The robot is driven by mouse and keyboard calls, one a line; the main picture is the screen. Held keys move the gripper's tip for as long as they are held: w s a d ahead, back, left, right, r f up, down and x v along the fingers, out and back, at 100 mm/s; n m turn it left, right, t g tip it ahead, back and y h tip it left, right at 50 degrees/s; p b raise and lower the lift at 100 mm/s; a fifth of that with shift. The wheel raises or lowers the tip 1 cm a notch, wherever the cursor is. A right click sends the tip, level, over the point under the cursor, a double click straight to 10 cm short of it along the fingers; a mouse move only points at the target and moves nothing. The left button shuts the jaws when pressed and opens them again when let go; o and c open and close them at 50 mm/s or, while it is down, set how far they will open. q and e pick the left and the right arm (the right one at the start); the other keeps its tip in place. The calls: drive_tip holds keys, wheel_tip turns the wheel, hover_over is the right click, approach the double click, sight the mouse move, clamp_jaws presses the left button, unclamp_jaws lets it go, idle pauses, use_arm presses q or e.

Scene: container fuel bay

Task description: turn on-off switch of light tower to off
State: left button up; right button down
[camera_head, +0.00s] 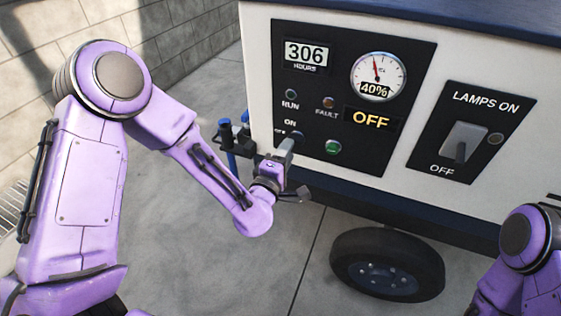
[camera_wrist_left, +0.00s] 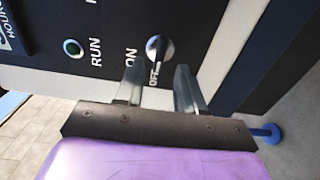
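No firm contact with the knob can be made out. The panel display (camera_head: 371,119) reads OFF in yellow. My right gripper is out of view.
A separate lamps switch (camera_head: 463,143) with a lever sits on a panel to the right. A green button (camera_head: 333,147) and fault lamp (camera_head: 328,102) are close to my left gripper. The tower's wheel (camera_head: 388,266) stands below. Open paving lies below the left arm.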

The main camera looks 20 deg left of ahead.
use_arm(q)
drive_tip(key=s, duration=0.7)
drive_tip(key=shift+a, duration=0.15)
drive_tip(key=shift+s, duration=0.1)
